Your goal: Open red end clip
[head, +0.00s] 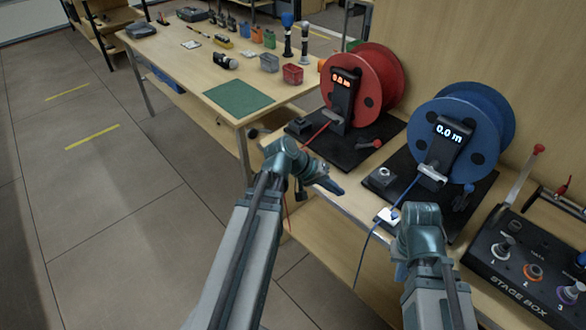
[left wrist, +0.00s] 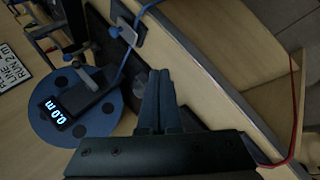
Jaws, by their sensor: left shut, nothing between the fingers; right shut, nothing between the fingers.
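The red reel (head: 375,82) stands on a dark base on the bench, its display lit in red. A red cable (head: 316,135) runs from its grey guide toward the front edge, passes behind my left gripper and hangs below. I cannot make out the red end clip; my left gripper may hide it. My left gripper (head: 338,189) is shut and empty at the bench's front edge. In the left wrist view its closed fingers (left wrist: 155,90) point at the bench edge, with the red cable (left wrist: 294,105) hanging to the right. My right gripper (head: 418,222) is shut and empty before the blue reel; its fingertips are not clear.
The blue reel (head: 458,128) reads 0.0 m, its blue cable (head: 366,252) passing a pale clip (head: 387,214) at the bench edge. A stage box (head: 530,262) stands at right. Another table (head: 185,72) holds tools and a green mat (head: 238,98). Floor is clear at left.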

